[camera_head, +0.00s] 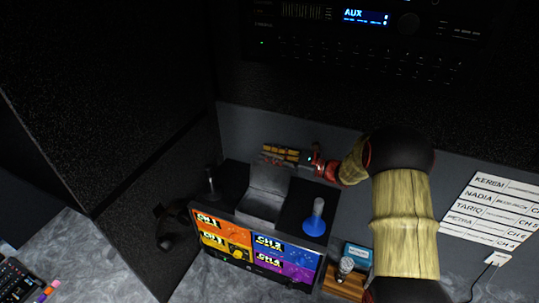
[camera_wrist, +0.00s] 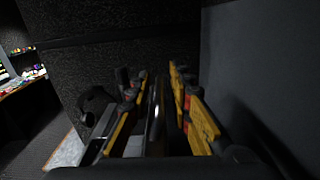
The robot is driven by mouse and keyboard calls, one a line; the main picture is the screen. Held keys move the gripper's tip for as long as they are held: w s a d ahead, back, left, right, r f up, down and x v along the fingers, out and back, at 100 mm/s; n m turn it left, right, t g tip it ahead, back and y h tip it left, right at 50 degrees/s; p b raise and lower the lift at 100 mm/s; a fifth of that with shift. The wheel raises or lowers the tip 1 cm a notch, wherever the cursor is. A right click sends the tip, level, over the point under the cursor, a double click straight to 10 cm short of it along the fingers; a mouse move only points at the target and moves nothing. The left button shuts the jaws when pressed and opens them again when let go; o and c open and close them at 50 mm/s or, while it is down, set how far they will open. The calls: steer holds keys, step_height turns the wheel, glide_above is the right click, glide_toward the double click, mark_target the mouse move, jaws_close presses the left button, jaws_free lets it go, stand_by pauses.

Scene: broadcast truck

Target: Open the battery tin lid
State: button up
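The battery tin (camera_head: 259,207) is a small grey metal box on top of the dark unit with coloured channel panels. Its lid (camera_head: 268,177) stands raised, roughly upright, at the tin's back edge. My gripper (camera_head: 275,152) is at the lid's top edge, reaching in from the right, with yellow fingers. In the wrist view my gripper (camera_wrist: 158,90) has its fingers apart, with a shiny dark edge (camera_wrist: 157,115), seemingly the lid, standing between them. Gaps show on both sides of that edge. The inside of the tin is mostly hidden.
A blue-based stand (camera_head: 314,225) is right of the tin, and a black upright item (camera_head: 211,184) is left. The coloured unit (camera_head: 263,250) stands on a grey counter. A wall is close behind. Name labels (camera_head: 487,211) are at right.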

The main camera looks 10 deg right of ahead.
jaws_close()
stand_by(0.7)
